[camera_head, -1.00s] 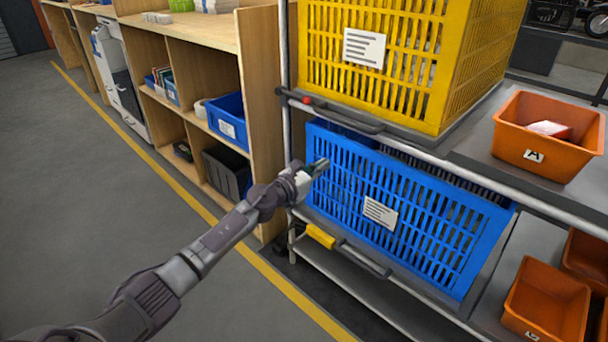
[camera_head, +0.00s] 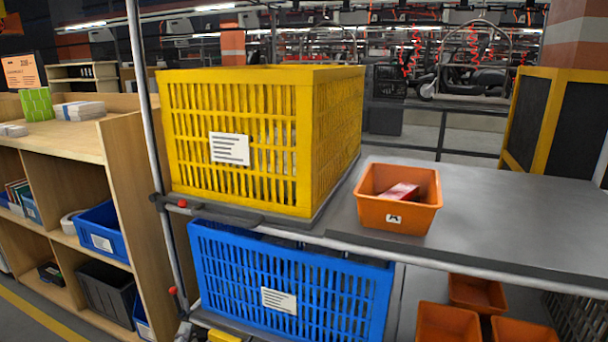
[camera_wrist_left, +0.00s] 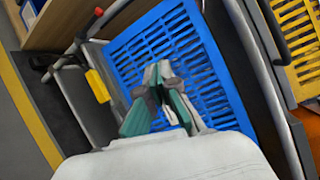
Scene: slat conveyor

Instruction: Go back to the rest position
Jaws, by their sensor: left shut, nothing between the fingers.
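My left gripper (camera_wrist_left: 158,74) is shut and empty in the left wrist view, with its fingertips together. Behind its tips in that view is the slatted wall of a blue crate (camera_wrist_left: 201,70); I cannot tell the exact gap between them. My right gripper is in no view.
A yellow crate (camera_head: 285,185) stands on the rack's upper shelf (camera_head: 480,215), beside an orange bin (camera_head: 385,218) holding a red-and-white item. More orange bins (camera_head: 448,322) sit below. A wooden shelf unit (camera_head: 135,190) stands left. A metal post (camera_head: 150,130) rises at the rack's left corner.

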